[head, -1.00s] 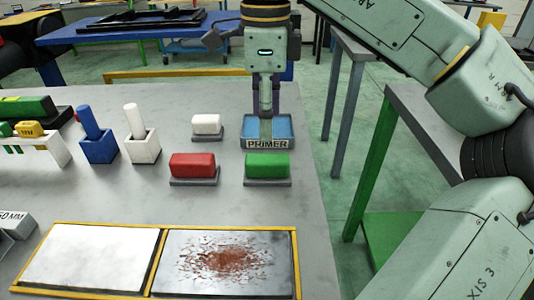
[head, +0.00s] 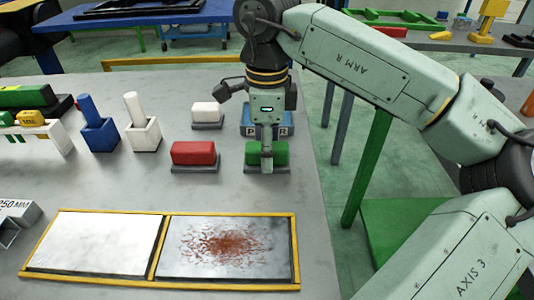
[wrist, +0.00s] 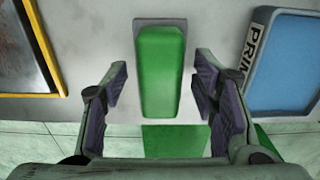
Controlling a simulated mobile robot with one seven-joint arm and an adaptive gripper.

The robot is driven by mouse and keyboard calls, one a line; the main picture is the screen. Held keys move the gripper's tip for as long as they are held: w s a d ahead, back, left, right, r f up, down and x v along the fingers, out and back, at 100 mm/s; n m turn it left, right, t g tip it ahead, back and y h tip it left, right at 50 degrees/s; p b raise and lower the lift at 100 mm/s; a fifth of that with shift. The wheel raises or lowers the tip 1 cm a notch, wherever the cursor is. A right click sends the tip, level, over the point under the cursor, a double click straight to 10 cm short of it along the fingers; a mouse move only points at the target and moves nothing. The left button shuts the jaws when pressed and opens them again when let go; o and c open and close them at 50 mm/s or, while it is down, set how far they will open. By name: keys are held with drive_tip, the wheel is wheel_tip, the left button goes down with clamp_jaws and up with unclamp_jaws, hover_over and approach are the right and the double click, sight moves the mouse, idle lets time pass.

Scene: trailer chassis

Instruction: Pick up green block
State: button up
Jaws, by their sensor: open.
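The green block (head: 281,152) lies on a thin dark grey base on the grey table, to the right of the red block (head: 193,152). My gripper (head: 266,160) is over it in the head view and hides its left and middle part. In the wrist view the green block (wrist: 160,70) stands lengthwise between the two open fingers of my gripper (wrist: 207,95). There is a gap on each side, and the fingers do not appear to touch it. How high the fingertips are above the table is hard to tell.
The blue primer tray (wrist: 290,65) is close to the right finger in the wrist view. A white block (head: 207,115) is at the back left. A yellow-framed panel pair (head: 158,250) lies in front. Blue (head: 100,135) and white (head: 143,135) holders stand farther left.

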drive_tip(key=shift+c, duration=0.3)
clamp_jaws()
idle(0.3)
drive_tip(key=shift+r, duration=0.1)
wheel_tip(320, 180, up, 18)
drive_tip(key=p, duration=0.2)
idle(0.3)
drive_tip(key=c, duration=0.5)
unclamp_jaws()
drive_tip(key=c, duration=0.6)
drive_tip(key=shift+o, duration=0.2)
